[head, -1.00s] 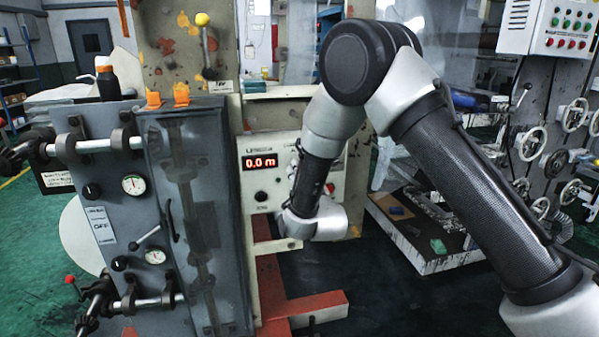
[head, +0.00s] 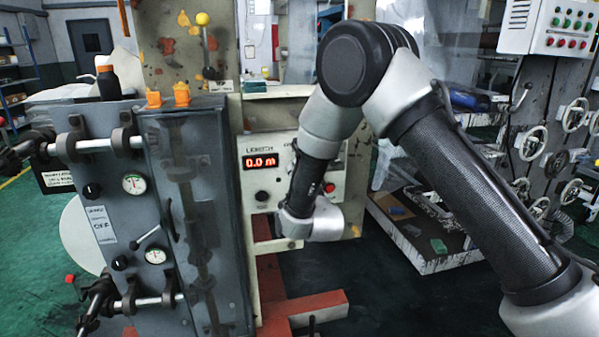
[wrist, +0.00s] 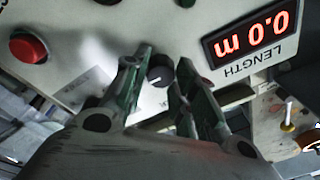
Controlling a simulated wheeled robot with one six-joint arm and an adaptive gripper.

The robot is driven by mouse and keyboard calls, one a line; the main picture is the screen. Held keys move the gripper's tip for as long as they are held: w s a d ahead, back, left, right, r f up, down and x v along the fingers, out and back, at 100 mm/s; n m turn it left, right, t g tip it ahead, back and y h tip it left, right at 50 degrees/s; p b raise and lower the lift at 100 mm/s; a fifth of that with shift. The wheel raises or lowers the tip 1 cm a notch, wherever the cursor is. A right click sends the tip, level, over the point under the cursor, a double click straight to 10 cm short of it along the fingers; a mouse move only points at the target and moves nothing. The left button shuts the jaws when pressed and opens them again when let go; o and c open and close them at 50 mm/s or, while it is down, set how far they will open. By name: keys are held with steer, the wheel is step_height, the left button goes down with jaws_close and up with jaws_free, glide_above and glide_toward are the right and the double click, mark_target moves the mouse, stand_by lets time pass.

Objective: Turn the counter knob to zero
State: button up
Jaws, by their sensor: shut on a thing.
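A black round knob (wrist: 160,72) with a small white mark sits on the pale panel between my fingers in the wrist view. My gripper (wrist: 155,85) is shut on this knob, one finger at each side. The red length display (wrist: 249,38) beside it is upside down in the wrist view; it reads 0.0 m in the head view (head: 261,162). My arm hides the gripped knob and my fingers in the head view.
Another black knob (head: 262,195) sits below the display. A red button (wrist: 28,45) is on the other side of my gripper. A grey cabinet (head: 205,215) with bars and gauges stands left of the panel. Red floor beams (head: 310,308) lie below.

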steer(key=o, duration=1)
steer(key=shift+o, duration=0.2)
steer(key=shift+s, duration=0.15)
steer(key=v, duration=1.1)
steer(key=shift+s+d+f, duration=0.15)
steer(key=shift+s, duration=0.2)
